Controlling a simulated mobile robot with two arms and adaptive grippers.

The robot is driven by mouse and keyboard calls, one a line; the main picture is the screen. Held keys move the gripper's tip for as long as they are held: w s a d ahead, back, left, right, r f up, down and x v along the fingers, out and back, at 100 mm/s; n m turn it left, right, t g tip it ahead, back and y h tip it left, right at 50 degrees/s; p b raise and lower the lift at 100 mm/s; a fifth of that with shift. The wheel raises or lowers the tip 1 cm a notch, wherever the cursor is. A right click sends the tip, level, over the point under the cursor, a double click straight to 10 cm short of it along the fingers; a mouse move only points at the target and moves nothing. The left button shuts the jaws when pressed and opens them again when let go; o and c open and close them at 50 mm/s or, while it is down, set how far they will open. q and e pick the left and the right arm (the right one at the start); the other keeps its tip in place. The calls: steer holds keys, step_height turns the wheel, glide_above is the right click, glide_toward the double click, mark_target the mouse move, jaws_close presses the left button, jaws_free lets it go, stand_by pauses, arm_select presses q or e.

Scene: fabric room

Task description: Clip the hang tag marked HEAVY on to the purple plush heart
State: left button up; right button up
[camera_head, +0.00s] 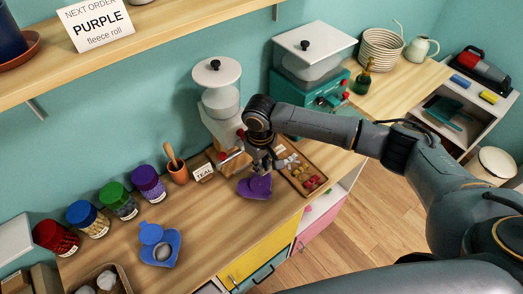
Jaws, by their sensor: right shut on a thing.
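The purple plush heart (255,190) is at the front of the wooden counter, left of a shallow wooden tray (318,191). My right gripper (263,168) comes down over it from above and is shut, with its fingertips at the heart's upper edge. The fingers and wrist hide part of the heart. The tray holds small red, yellow and pale pieces, too small to identify. I cannot make out a tag marked HEAVY. My left gripper is not in view.
Several lidded jars (120,203) line the wall. A blue heart-shaped piece (163,250) lies at front left. Bare counter (213,213) lies between the hearts.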

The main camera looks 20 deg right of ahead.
mark_target(261, 184)
steer(key=shift+w, duration=0.2)
steer(key=shift+w+a+f+n, duration=0.1)
steer(key=shift+a+f+n, duration=0.1)
steer(key=shift+n, duration=0.1)
step_height(261, 184, down, 2)
steer(key=shift+f+b, duration=0.15)
steer(key=shift+b, duration=1.05)
step_height(261, 184, down, 4)
steer(key=b, duration=0.4)
steer(key=shift+b, duration=0.4)
steer(key=shift+f+b, duration=0.4)
steer(key=shift+b, duration=0.1)
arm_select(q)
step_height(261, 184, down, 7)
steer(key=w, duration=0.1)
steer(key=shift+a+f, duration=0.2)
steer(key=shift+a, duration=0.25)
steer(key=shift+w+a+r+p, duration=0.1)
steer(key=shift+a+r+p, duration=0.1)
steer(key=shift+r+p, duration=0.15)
arm_select(e)
steer(key=shift+r, duration=0.1)
arm_select(q)
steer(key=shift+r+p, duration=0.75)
steer(key=shift+p, duration=0.05)
arm_select(e)
steer(key=shift+f, duration=0.6)
